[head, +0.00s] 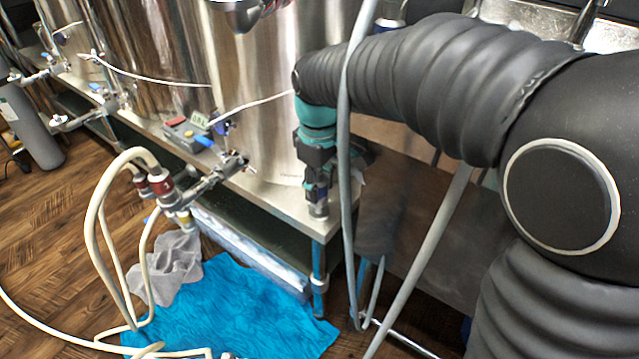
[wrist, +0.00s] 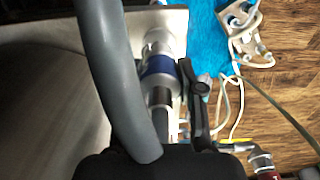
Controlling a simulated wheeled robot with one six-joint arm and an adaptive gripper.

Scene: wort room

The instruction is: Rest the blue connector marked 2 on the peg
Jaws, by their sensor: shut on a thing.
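My gripper (head: 317,178) points down over the front right corner of the steel bench (head: 283,210) in the head view. It is shut on a connector with a metal end (head: 319,209). In the wrist view the connector (wrist: 157,66) shows a blue band and silver metal sections, with a dark finger (wrist: 196,95) beside it. No number can be read on it. Its lower end is close to the bench top; I cannot tell whether it touches. I cannot make out the peg in either view.
A control box (head: 187,133) and valve fittings (head: 215,178) lie to the left. A grey hose (head: 346,150) crosses in front near my gripper. A blue towel (head: 240,310) and pale hoses (head: 95,240) are on the floor side.

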